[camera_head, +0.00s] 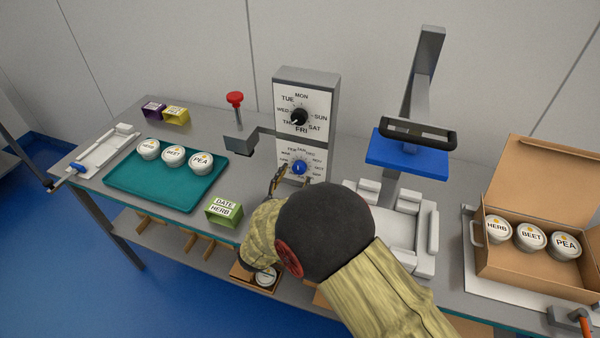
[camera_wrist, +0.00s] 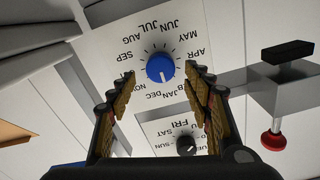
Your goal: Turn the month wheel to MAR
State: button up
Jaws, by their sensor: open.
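The month wheel is a blue knob (camera_head: 299,168) on the lower white dial face of the grey dial box (camera_head: 307,90). It also shows in the wrist view (camera_wrist: 160,68), where the picture is upside down and month names ring the knob. The knob's white mark points toward the JAN and DEC side; the exact month is hard to tell. MAR is not readable, and a finger covers that part of the ring. My gripper (camera_wrist: 161,72) is open, with one fingertip to each side of the knob and visible gaps between.
A black weekday knob (camera_head: 299,117) sits above the month wheel. A red-topped press (camera_head: 235,98) stands close on the left. A teal tray (camera_head: 165,188) with white tubs, a green block (camera_head: 224,210) and a blue-plated stand (camera_head: 408,155) are nearby.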

aim_at(297, 169)
jog(key=shift+b+x, duration=0.35)
jog(key=shift+x, duration=1.55)
jog(key=shift+c, duration=0.4)
jog(key=c, duration=1.1)
jog(key=shift+r+n+p, duration=0.1)
jog(key=shift+n+p, duration=0.3)
jog(key=shift+p, duration=0.1)
jog(key=shift+a+r+n+p, duration=0.1)
jog(key=shift+n+p, duration=0.9)
jog(key=shift+p, duration=0.1)
jog(key=shift+o, duration=0.2)
jog(key=n+p, duration=0.2)
jog(key=shift+n+p, duration=0.3)
jog(key=n+p, duration=0.3)
jog(key=n, duration=0.1)
jog(key=shift+a, duration=0.1)
jog(key=shift+f+n+p, duration=0.2)
jog(key=shift+n+p, duration=0.65)
jog(key=shift+n, duration=0.35)
